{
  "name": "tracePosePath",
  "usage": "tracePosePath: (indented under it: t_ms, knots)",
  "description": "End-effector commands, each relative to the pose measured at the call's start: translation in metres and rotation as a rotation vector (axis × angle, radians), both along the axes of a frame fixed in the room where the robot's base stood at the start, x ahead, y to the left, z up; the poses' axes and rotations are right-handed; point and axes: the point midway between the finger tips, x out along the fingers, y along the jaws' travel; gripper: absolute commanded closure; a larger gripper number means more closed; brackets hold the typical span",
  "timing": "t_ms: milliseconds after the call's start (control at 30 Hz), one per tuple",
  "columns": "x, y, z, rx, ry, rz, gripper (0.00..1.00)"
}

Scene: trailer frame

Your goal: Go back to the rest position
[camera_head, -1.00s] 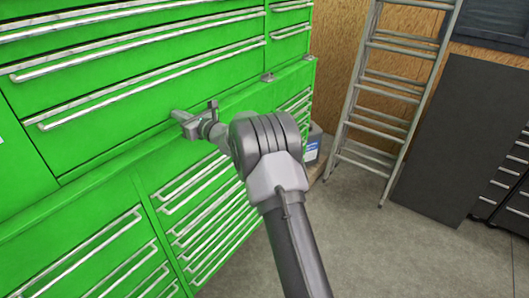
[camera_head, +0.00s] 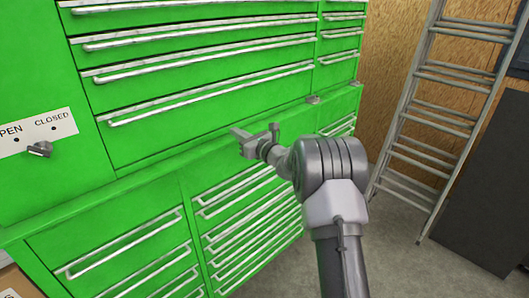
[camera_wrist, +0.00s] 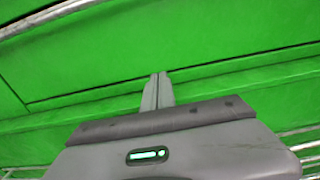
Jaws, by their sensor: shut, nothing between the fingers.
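My gripper (camera_head: 240,138) is in front of the green tool cabinet (camera_head: 150,155), near the ledge between its upper and lower drawers. In the wrist view my gripper (camera_wrist: 157,78) has its two fingers together with nothing between them, and green cabinet panels lie beyond the tips. I cannot tell how far the tips are from the cabinet face. My arm reaches in from the lower right of the head view.
A small lever (camera_head: 40,149) sits on a white plate (camera_head: 52,125) reading OPEN and CLOSED at the left. A metal ladder (camera_head: 424,135) leans at the right beside a dark panel (camera_head: 485,180). Grey floor (camera_head: 390,265) is clear at the lower right.

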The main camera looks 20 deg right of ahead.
Motion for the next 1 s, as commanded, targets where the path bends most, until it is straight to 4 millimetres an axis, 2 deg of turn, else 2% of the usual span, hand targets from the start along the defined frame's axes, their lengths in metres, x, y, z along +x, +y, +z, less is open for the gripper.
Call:
tracePosePath:
  t_ms: [100,200,333,500,567,667,700,767,800,833,867,900,967,1000]
  knots:
    - [-0.035,-0.013,0.003,0.002,0.002,-0.003,1.00]
    - [-0.056,-0.021,0.003,0.002,0.002,-0.003,1.00]
    - [-0.072,-0.027,0.001,0.001,0.001,-0.001,1.00]
    - [-0.078,-0.027,0.001,-0.004,0.000,0.003,1.00]
    - [-0.082,-0.015,0.007,-0.033,0.000,0.034,1.00]
    - [-0.110,0.042,0.031,-0.188,-0.006,0.185,1.00]
    - [-0.132,0.074,0.041,-0.289,-0.010,0.275,1.00]
    - [-0.177,0.121,0.051,-0.471,-0.023,0.425,1.00]
    - [-0.211,0.148,0.053,-0.605,-0.033,0.525,1.00]
    - [-0.239,0.165,0.053,-0.709,-0.046,0.598,1.00]
    - [-0.268,0.179,0.050,-0.821,-0.061,0.671,1.00]
    - [-0.309,0.193,0.044,-0.981,-0.085,0.765,1.00]
    - [-0.371,0.200,0.029,-1.238,-0.129,0.897,1.00]
    - [-0.407,0.197,0.017,-1.415,-0.161,0.973,1.00]
